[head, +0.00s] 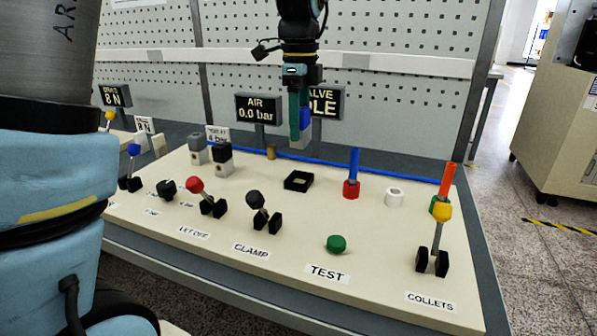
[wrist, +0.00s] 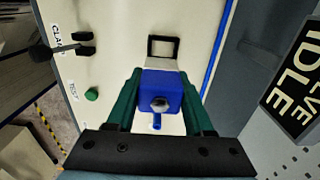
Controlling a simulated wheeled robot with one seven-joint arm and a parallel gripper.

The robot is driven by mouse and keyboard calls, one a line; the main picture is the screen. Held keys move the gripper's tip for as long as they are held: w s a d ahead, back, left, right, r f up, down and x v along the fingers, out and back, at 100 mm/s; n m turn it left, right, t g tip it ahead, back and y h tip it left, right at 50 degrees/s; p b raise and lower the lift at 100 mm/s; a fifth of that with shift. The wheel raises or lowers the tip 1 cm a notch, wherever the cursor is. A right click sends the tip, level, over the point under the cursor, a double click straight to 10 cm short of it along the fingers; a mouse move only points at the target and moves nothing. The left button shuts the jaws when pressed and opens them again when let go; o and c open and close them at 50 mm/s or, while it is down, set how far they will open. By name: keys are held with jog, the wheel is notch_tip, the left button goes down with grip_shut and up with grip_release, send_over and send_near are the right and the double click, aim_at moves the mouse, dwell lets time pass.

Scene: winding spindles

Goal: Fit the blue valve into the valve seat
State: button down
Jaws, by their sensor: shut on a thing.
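My gripper (head: 299,132) is shut on the blue valve (head: 306,118), a blue block with a pale grey lower part. In the wrist view the blue valve (wrist: 160,92) sits between the green fingers, with a round metal fitting facing the camera. The valve seat, a square black frame (head: 298,181), lies on the cream panel. The valve is held above and apart from it. In the wrist view the seat (wrist: 151,46) shows just beyond the valve, which appears to overlap its near edge. The seat's opening looks empty.
A grey-topped block (head: 197,148) and a black-topped block (head: 222,155) stand left of the seat. A blue rod in a red collar (head: 351,189) and a white ring (head: 394,197) are to its right. The clamp lever (head: 257,201) is in front; a blue hose (head: 330,161) runs behind.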

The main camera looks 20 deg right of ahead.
send_over(299, 172)
jog(key=s, duration=0.2)
jog(key=f, duration=0.5)
jog(key=shift+s+a+f, duration=0.15)
jog(key=shift+a+f, duration=0.25)
notch_tip(299, 172, down, 4)
jog(key=shift+f+p, duration=0.1)
jog(key=shift+p, duration=0.35)
jog(key=shift+s+a+f+b, duration=0.2)
jog(key=shift+f+b, duration=0.15)
jog(key=shift+f, duration=0.3)
jog(key=shift+c, duration=1.4)
grip_release()
jog(key=shift+f, duration=0.2)
notch_tip(299, 172, up, 14)
jog(key=shift+w+d+f, duration=0.1)
jog(key=shift+w+d, duration=0.05)
